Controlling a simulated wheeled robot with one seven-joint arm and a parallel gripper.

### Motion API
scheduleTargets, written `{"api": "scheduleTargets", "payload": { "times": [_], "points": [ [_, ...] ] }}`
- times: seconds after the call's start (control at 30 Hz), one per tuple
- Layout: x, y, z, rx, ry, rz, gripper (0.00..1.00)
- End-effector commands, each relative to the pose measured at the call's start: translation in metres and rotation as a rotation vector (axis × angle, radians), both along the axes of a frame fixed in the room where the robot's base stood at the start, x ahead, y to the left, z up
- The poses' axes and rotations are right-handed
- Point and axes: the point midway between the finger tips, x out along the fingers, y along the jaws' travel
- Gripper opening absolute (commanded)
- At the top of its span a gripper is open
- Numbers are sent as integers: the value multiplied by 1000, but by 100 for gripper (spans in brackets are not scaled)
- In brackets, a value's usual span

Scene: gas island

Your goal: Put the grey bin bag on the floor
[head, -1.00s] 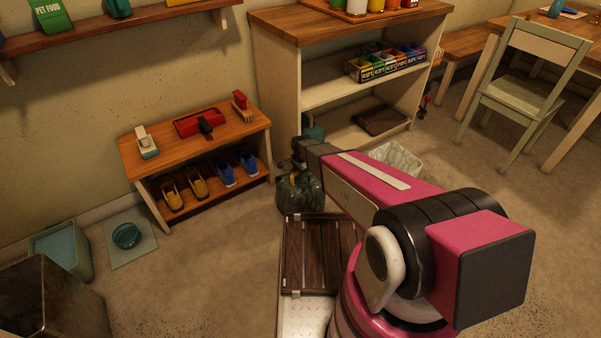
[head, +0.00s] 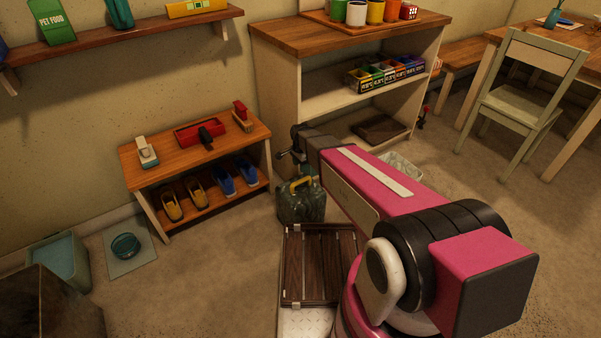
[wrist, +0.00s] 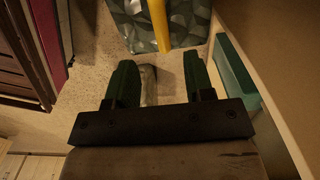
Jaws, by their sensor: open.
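In the wrist view, the jaws (wrist: 158,75) are open with nothing between the tips. The bag (wrist: 190,22) and its yellow handle (wrist: 158,22) show beyond the fingertips. My arm hides part of the floor to the bag's right. A pale object (wrist: 148,85) shows beyond and between the fingers; I cannot tell what it is.
The shoe bench (head: 195,145) is left of the bag. The wooden shelf unit (head: 350,25) stands behind it. A pale marbled bin (head: 404,170) is partly hidden by my arm. A dark slatted rack (head: 320,265) is in front. Open floor (head: 200,265) lies to the left front.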

Motion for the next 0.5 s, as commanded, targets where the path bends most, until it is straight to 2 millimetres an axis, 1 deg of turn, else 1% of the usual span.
{"api": "scheduleTargets", "payload": {
  "times": [0.03, 0.17, 0.27, 0.37, 0.47, 0.5],
  "points": [
    [-1, 0, 5, 0, 0, 0, 48],
    [-5, -6, 13, -1, 1, 16, 48],
    [-18, -23, 26, 0, 0, 77, 48],
    [-40, -51, 47, 0, -2, 190, 48],
    [-70, -86, 72, -1, -3, 342, 48],
    [-83, -100, 82, -1, -3, 408, 48]
  ]
}}
